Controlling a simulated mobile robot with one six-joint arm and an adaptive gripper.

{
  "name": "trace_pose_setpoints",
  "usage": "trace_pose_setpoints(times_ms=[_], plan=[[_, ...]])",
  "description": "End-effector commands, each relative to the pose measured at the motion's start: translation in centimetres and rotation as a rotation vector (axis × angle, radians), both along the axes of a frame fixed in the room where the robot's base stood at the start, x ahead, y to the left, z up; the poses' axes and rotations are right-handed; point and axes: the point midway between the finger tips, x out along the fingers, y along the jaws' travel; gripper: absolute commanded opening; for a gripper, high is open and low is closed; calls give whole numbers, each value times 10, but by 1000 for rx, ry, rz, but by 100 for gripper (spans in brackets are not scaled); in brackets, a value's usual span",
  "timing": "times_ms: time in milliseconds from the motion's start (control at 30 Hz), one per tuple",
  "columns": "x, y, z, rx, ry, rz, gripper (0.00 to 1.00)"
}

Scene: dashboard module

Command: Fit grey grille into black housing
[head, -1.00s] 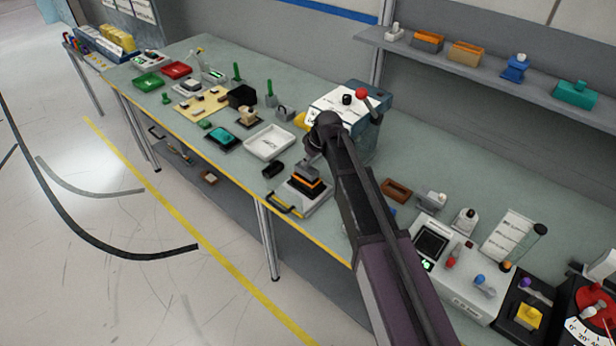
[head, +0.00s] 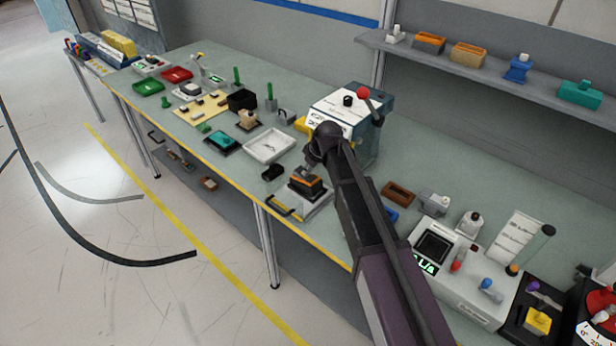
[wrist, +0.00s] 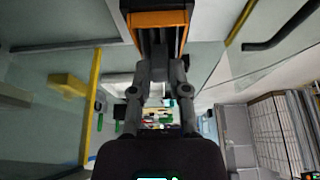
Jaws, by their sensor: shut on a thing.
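The black housing (head: 308,193) with an orange band stands on a pale base with a yellow-and-black handle near the bench's front edge. In the wrist view its orange rim (wrist: 160,19) shows at the top. My gripper (head: 311,172) is right over the housing, tilted. The wrist view shows its two fingers (wrist: 160,72) brought together on a dark slatted piece, which I take for the grey grille (wrist: 160,42). The piece overlaps the orange rim in that view. Whether it is seated in the housing is hidden by the fingers.
A white tray (head: 269,146) and a small black block (head: 273,172) lie left of the housing. A blue-and-white machine with a red knob (head: 363,93) stands close behind my arm. A brown tray (head: 398,194) lies to the right.

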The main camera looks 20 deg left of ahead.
Motion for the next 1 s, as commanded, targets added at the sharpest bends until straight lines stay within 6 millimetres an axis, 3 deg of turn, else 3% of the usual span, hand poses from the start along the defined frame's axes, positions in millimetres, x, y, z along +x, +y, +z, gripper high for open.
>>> trace_pose_setpoints(times_ms=[33,200,600,633,733,1000], plan=[[0,0,-10,-3,1,1,0],[0,0,-21,-3,1,0,0],[1,0,-22,0,0,0,0],[1,0,-22,0,0,0,27],[1,0,-22,0,0,-1,56],[1,-1,-22,-1,0,-1,56]])
